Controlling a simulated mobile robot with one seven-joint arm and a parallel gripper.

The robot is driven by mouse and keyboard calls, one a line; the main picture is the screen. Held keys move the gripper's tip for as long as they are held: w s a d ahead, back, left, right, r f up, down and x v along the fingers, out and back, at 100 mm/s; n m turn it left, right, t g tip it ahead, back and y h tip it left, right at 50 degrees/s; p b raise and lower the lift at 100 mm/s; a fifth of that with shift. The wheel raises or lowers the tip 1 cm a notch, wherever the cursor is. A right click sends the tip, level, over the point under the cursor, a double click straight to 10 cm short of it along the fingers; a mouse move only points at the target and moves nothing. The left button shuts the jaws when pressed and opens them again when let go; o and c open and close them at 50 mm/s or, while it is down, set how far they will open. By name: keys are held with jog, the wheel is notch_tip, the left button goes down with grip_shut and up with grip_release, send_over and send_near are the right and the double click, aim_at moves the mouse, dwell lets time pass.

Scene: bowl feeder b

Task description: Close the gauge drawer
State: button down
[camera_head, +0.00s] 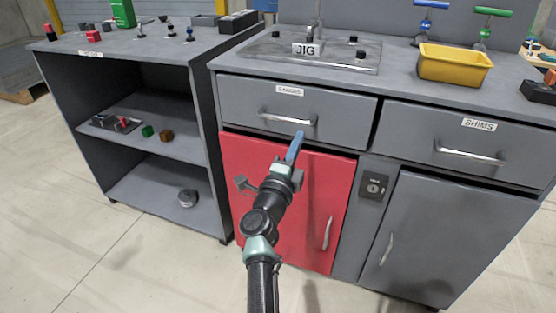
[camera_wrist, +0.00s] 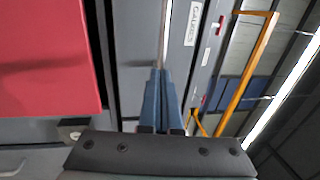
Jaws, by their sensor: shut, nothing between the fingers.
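The gauge drawer (camera_head: 345,112) is grey, with a "GAUGES" label and a silver bar handle (camera_head: 287,119), at the upper left of the right-hand cabinet. Its front looks nearly flush; I cannot tell how far it stands out. My gripper (camera_head: 298,137) is shut and empty, its blue fingers pointing at the drawer front just below the handle's right end. In the wrist view, the shut fingertips (camera_wrist: 160,71) reach the drawer front (camera_wrist: 205,50) close to the handle (camera_wrist: 166,35). I cannot tell whether they touch it.
A red cabinet door (camera_head: 265,185) lies below the drawer, behind my arm. The shims drawer (camera_head: 455,145) is to the right, over a grey door (camera_head: 440,230). A yellow bin (camera_head: 455,70) and the jig plate (camera_head: 275,55) sit on the worktop. Open shelves (camera_head: 165,135) stand left.

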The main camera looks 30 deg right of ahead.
jog(key=p+v, duration=0.4)
jog(key=v, duration=0.6)
jog(key=shift+a, duration=0.2)
